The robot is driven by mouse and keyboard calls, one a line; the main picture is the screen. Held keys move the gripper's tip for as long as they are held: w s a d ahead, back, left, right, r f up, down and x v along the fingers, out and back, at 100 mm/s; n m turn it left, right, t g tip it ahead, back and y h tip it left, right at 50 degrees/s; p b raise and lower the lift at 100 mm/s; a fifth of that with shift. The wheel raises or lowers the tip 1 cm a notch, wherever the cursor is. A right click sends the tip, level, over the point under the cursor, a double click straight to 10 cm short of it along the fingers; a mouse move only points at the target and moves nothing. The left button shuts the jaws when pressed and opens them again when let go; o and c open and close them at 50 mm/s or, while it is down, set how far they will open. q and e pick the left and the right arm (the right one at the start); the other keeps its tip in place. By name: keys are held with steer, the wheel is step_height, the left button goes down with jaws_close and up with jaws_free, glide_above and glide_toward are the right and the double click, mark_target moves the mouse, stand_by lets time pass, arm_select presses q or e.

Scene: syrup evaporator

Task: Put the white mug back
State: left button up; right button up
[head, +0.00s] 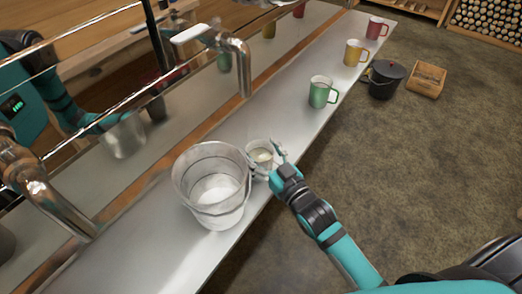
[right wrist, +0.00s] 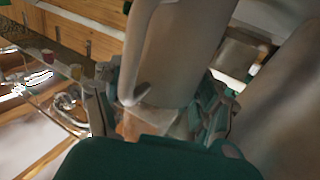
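The white mug (head: 260,152) stands on the metal shelf in the head view, just right of a clear-walled pail, with something pale showing inside its rim. My right gripper (head: 268,163) is at the mug's near right side, its fingers spread at the mug's sides. In the right wrist view, the fingers (right wrist: 155,112) stand apart with a pale, blurred surface between them. I cannot tell whether they press on the mug. My left gripper is not in view.
The pail (head: 212,185) stands close beside the mug and my right fingers. Green (head: 321,92), yellow (head: 355,53) and red (head: 376,27) mugs line the shelf (head: 292,118) farther back. Shiny metal behind the shelf reflects things. A black bucket (head: 386,79) and wooden crate (head: 428,79) stand on the floor.

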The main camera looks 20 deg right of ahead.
steer(key=shift+o, duration=1.3)
steer(key=shift+r, duration=0.15)
steer(key=b+v, duration=0.1)
steer(key=v, duration=1.1)
steer(key=s+d+f+g+h, duration=0.1)
steer(key=s+f+g, duration=0.2)
steer(key=f, duration=1)
steer(key=s+d+f+m+g+h, duration=0.1)
steer(key=s+d+f+g+h, duration=0.15)
steer(key=f, duration=0.95)
steer(key=s+d+f+g, duration=0.1)
steer(key=s+f+g, duration=0.15)
steer(key=f, duration=1.05)
steer(key=s+f+g, duration=0.4)
steer(key=s+f, duration=0.4)
steer(key=s, duration=0.3)
steer(key=s+f+g+h, duration=0.1)
steer(key=s+f+g, duration=0.3)
steer(key=s+f, duration=0.4)
steer(key=s+d, duration=0.1)
steer(key=s, duration=0.3)
steer(key=shift+s+f, duration=0.2)
steer(key=shift+f, duration=0.2)
